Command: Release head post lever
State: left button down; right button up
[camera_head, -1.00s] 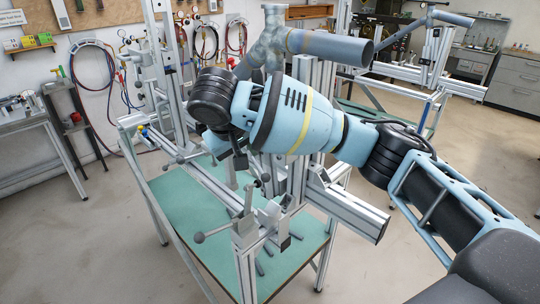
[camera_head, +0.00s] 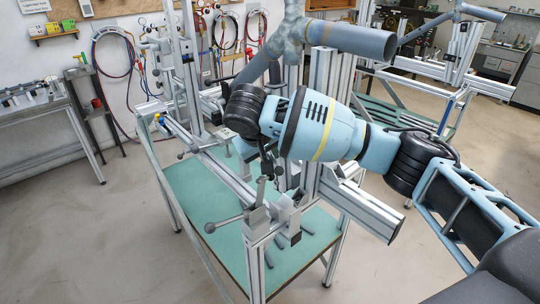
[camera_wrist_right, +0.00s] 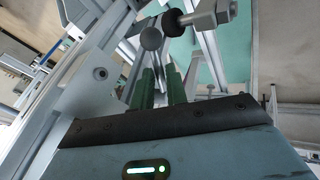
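The frame jig (camera_head: 365,205) is built of silver aluminium profiles on a green-topped stand, with several clamp levers. One lever with a grey ball end (camera_head: 210,227) sticks out at its front left. My right arm reaches over the jig from the right, and its forearm and wrist largely hide the right gripper. In the right wrist view, the two green fingers of my right gripper (camera_wrist_right: 159,84) point at a grey round hub (camera_wrist_right: 152,38) with a black collar and metal lever end (camera_wrist_right: 208,15). A narrow grey strip shows between the fingers; I cannot tell whether they grip it. My left gripper is out of view.
A large grey frame tube (camera_head: 350,40) with a lugged joint stands just behind my forearm. Upright profiles rise close to my wrist. A grey side table (camera_head: 40,120) stands at the left. The floor at the front left is clear.

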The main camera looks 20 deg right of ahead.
jog(key=shift+w+d+f, duration=0.2)
jog(key=shift+d+f, duration=0.05)
jog(key=shift+f, duration=0.25)
grip_shut()
jog(key=shift+r, duration=0.1)
jog(key=shift+r+n+g+h, duration=0.3)
jog(key=shift+g+h, duration=0.05)
jog(key=shift+g, duration=0.55)
jog(key=shift+r+n+g+h, duration=0.3)
jog(key=shift+g+h, duration=0.05)
jog(key=shift+g, duration=0.55)
grip_release()
